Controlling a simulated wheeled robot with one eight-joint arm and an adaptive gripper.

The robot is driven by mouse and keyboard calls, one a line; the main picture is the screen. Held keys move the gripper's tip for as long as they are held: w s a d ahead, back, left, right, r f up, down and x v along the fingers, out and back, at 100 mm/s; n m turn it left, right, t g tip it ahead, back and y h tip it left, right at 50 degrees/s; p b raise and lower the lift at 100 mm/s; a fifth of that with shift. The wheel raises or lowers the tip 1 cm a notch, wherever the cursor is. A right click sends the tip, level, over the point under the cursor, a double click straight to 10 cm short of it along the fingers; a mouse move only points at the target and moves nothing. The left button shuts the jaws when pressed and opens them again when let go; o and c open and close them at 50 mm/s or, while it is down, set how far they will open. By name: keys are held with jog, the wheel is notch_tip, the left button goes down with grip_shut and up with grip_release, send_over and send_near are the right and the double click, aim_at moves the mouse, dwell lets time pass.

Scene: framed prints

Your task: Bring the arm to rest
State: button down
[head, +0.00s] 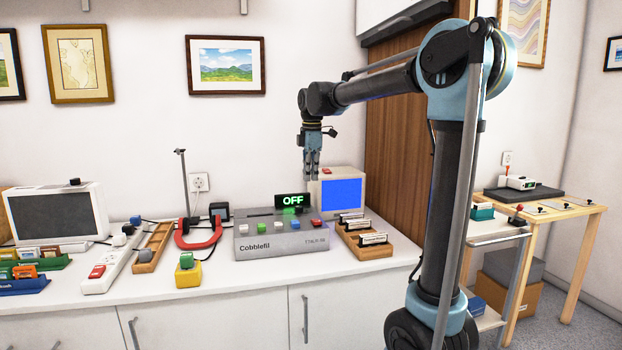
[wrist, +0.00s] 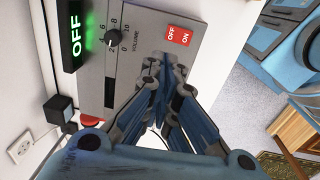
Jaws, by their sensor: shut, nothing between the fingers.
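My arm reaches left from its upright column, and my gripper (head: 312,177) hangs from its end pointing down. It is above the back right of the grey Cobblefil box (head: 262,247), in front of the wall. In the wrist view my gripper's blue fingers (wrist: 162,84) come together at the tips with nothing held between them.
A blue-screened monitor (head: 342,195) stands close to the right of my gripper. A wooden rack (head: 362,240) is in front of it. The air above the left counter is mostly clear.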

jog(key=shift+d, duration=0.15)
jog(key=s+d+f+m, duration=0.45)
jog(key=s+d, duration=0.25)
jog(key=d, duration=0.2)
jog(key=s+d+f+m, duration=0.3)
jog(key=s+d+m, duration=0.3)
jog(key=s+d, duration=0.15)
jog(key=s+d+f+m, duration=0.5)
jog(key=s+f, duration=0.3)
jog(key=f, duration=0.1)
jog(key=s+d+f+m+t, duration=0.1)
jog(key=s+d+f+m, duration=0.4)
jog(key=s+f, duration=0.4)
jog(key=shift+d+f+m, duration=0.25)
jog(key=shift+f+m, duration=0.05)
jog(key=shift+m, duration=0.25)
jog(key=shift+w+f, duration=0.2)
jog(key=shift+w, duration=0.3)
